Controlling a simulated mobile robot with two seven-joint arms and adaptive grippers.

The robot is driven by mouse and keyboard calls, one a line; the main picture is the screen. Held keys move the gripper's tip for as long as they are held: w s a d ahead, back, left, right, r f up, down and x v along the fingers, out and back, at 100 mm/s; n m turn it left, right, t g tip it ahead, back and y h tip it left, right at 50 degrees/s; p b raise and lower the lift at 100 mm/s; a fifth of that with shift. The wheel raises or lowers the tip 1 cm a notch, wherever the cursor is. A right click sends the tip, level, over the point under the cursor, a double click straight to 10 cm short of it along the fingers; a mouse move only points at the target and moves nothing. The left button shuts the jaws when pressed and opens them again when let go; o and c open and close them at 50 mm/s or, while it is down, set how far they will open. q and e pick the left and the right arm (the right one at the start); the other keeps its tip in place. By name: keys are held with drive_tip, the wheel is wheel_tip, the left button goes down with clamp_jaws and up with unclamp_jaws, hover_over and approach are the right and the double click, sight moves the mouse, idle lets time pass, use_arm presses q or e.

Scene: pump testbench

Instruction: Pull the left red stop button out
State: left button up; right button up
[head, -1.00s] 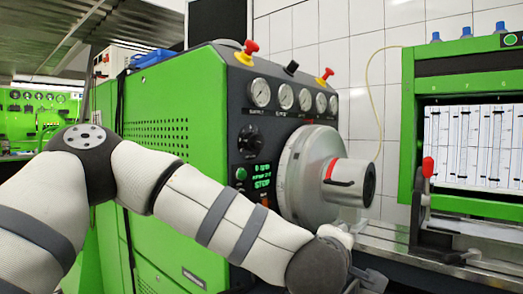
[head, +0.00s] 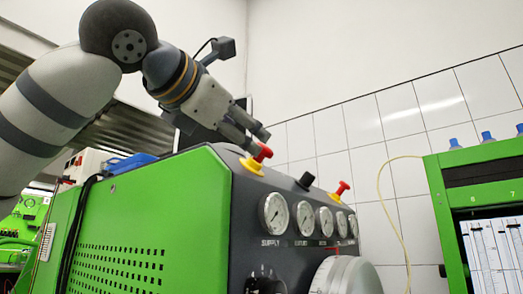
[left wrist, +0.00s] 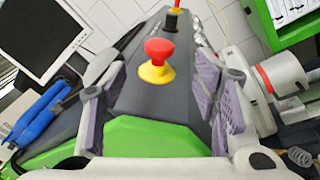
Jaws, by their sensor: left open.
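The left red stop button (head: 262,152) sits on a yellow base on the top edge of the green and dark grey testbench (head: 150,215). In the left wrist view the red button (left wrist: 158,48) stands upright on its yellow base, between and beyond the fingers. My left gripper (head: 258,138) comes down from the upper left, with its fingertips close to the button in the head view. In the left wrist view the left gripper (left wrist: 160,105) is open, with purple-grey finger pads on both sides and nothing between them. Whether a finger touches the button cannot be told. My right gripper is not in view.
A second red button (head: 342,188) and a black knob (head: 307,180) stand farther along the same top edge. Several gauges (head: 274,214) line the panel below. A blue object (head: 130,163) lies on the bench top. A monitor (left wrist: 40,40) shows in the wrist view.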

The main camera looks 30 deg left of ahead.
sight(261, 144)
use_arm(q)
drive_tip(key=w, duration=0.5)
drive_tip(key=w+a, duration=0.1)
drive_tip(key=w, duration=0.2)
drive_tip(key=shift+w+a, duration=0.1)
drive_tip(key=shift+w, duration=0.25)
clamp_jaws()
